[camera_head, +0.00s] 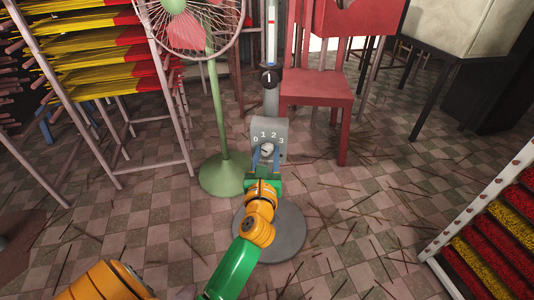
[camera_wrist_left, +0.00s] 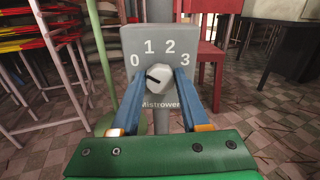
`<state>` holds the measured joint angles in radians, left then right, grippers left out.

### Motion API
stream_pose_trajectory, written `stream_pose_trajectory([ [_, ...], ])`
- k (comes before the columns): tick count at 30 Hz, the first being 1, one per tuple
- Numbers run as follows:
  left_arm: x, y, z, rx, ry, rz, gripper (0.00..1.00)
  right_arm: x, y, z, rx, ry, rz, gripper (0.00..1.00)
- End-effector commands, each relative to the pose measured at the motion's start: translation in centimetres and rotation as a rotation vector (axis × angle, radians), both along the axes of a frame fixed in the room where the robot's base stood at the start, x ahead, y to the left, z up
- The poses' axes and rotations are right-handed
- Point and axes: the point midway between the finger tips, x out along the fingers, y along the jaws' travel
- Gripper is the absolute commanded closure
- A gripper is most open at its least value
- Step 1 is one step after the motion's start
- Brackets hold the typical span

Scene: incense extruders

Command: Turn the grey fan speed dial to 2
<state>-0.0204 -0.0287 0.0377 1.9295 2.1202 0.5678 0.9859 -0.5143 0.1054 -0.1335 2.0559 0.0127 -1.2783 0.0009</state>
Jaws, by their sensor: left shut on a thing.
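The grey fan speed dial (camera_head: 267,148) sits on a grey control box (camera_head: 268,124) with the numbers 0, 1, 2 and 3 above it. In the left wrist view the light grey dial (camera_wrist_left: 158,79) has a dark pointer mark that slants to the left, towards the 0. My left gripper (camera_head: 267,159) has its blue fingers on either side of the dial. In the left wrist view the gripper (camera_wrist_left: 159,80) is shut on the dial, which hides part of neither number. My right gripper is not in view.
The box is on a grey post with a round grey base (camera_head: 285,240). A green fan (camera_head: 215,110) stands left of it, and a red chair (camera_head: 318,88) stands behind right. Incense racks stand at left (camera_head: 110,40) and right (camera_head: 490,235). Loose sticks litter the tiled floor.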

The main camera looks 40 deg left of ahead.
Motion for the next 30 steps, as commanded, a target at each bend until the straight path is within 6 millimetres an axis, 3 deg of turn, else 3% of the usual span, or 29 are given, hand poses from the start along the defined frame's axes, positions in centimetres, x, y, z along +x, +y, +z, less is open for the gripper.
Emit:
stream_pose_trajectory([
  [8, 0.0, -0.1, 0.3, 0.142, 0.087, 0.000, 1.00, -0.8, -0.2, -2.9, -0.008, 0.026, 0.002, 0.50],
  [19, 0.1, -0.3, 0.1, 0.445, 0.260, -0.002, 1.00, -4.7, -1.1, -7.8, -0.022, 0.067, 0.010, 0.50],
  [30, 0.1, -0.4, 0.0, 0.751, 0.432, -0.003, 1.00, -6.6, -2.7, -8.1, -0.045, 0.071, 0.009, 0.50],
])
